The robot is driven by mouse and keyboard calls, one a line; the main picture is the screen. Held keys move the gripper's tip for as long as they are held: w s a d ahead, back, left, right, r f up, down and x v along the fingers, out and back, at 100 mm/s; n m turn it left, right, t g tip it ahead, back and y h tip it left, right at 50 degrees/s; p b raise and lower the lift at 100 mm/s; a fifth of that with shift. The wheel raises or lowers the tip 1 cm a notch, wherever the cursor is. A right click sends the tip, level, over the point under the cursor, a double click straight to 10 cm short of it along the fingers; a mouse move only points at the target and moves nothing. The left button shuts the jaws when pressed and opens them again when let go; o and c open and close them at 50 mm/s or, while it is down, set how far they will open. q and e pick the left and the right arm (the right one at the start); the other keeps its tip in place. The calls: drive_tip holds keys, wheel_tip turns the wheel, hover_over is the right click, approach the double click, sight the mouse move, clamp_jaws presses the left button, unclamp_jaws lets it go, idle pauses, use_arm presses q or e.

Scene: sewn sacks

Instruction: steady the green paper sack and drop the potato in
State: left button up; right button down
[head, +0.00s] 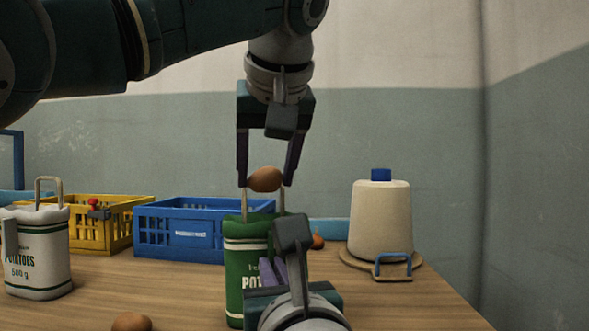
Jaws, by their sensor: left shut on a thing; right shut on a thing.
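The green paper sack (246,252) with white lettering stands upright on the table, its right part hidden behind my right arm. My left gripper (266,182) points down and is shut on a brown potato (264,180), held just above the open top of the sack, between its handle ends. My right gripper (273,272) comes from below and is shut at the front right of the green sack; its fingertips are partly hidden by its own body.
A white potato sack (38,265) stands at left. A yellow crate (118,235) and a blue crate (190,212) stand behind. A thread cone (380,222) stands at right on a round base. Another potato (132,322) lies at front left. The front right table is clear.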

use_arm(q)
drive_tip(key=shift+f, duration=2.25)
drive_tip(key=o, duration=1.2)
drive_tip(key=v, duration=1.2)
drive_tip(key=shift+d, duration=0.1)
